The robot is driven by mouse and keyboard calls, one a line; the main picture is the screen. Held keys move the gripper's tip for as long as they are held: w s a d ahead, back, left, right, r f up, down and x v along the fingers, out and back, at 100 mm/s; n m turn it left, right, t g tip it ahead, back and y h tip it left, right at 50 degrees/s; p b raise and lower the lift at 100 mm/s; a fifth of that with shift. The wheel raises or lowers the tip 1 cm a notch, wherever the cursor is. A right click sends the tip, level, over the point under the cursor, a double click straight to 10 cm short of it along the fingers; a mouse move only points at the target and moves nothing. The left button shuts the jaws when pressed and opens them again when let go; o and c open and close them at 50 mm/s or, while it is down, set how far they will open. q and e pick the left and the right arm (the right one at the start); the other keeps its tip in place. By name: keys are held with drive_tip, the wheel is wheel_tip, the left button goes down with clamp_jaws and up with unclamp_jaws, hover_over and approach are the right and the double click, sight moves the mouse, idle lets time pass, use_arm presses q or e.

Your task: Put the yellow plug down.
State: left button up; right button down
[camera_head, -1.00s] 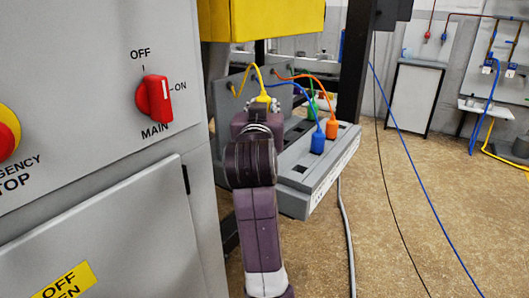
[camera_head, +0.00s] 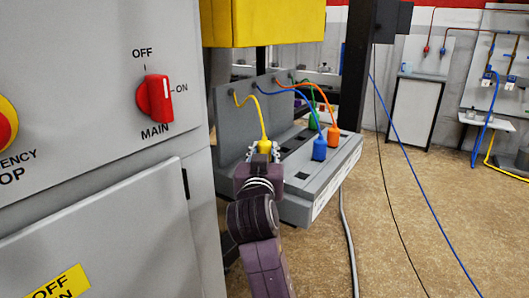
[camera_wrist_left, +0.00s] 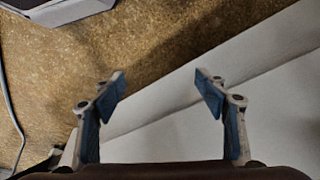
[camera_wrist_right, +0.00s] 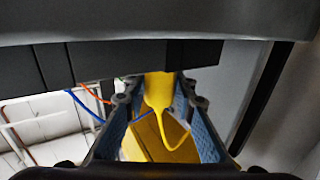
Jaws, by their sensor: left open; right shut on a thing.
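My right gripper (camera_head: 264,154) is shut on the yellow plug (camera_head: 264,146), whose yellow cable runs up to the grey back panel. The plug is upright at the left part of the grey socket stand (camera_head: 290,208). The gripper hides its lower end, so I cannot tell whether it touches the stand. In the right wrist view the yellow plug (camera_wrist_right: 158,88) is between the blue-padded fingers (camera_wrist_right: 158,108), against a dark grey surface. My left gripper (camera_wrist_left: 162,88) is open and empty in the left wrist view, above the floor and a pale grey surface.
The blue plug (camera_head: 319,149), orange plug (camera_head: 334,136) and green plug (camera_head: 313,121) stand on the stand to the right, with their cables arching to the back panel (camera_head: 232,122). A grey cabinet with a red main switch (camera_head: 155,99) is at the left. A yellow box (camera_head: 262,22) hangs above.

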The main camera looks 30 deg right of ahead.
drive_tip(key=shift+f, duration=0.25)
drive_tip(key=c, duration=1.6)
unclamp_jaws()
use_arm(q)
drive_tip(key=shift+s+r, duration=0.1)
drive_tip(key=shift+r, duration=0.45)
